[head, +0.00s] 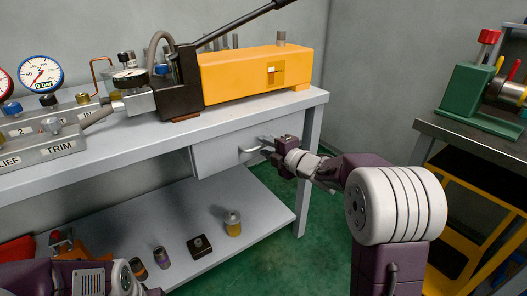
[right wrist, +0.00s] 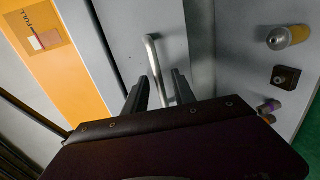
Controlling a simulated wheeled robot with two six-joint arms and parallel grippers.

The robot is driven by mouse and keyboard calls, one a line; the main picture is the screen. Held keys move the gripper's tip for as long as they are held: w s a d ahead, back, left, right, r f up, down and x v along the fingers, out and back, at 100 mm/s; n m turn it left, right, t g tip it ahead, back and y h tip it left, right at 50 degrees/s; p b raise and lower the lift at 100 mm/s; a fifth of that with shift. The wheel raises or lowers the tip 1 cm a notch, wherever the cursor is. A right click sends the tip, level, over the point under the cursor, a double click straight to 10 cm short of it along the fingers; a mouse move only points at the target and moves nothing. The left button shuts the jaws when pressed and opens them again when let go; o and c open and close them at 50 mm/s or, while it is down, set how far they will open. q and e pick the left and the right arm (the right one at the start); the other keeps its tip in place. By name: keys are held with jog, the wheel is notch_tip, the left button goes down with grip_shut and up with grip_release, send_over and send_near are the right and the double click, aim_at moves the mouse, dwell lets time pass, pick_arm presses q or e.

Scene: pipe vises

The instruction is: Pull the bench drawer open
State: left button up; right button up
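The bench drawer (head: 222,154) is a grey box under the right part of the workbench top, and it looks closed. Its silver bar handle (head: 250,150) is on the front; the handle (right wrist: 153,62) also shows in the right wrist view. My right gripper (head: 272,147) is at the handle's right end. In the right wrist view its two dark fingers (right wrist: 160,88) are apart, with the handle bar between them and gaps visible on both sides. Part of my left arm shows at the bottom left, but its fingers are out of frame.
The workbench (head: 150,150) carries a yellow pump (head: 250,70) with a black lever, gauges and a grey valve block. Its lower shelf (head: 255,200) holds several small fittings. A dark table (head: 470,140) with a green vise (head: 468,98) stands at right.

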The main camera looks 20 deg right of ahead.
jog(key=shift+x, duration=0.75)
grip_shut()
dwell(0.9)
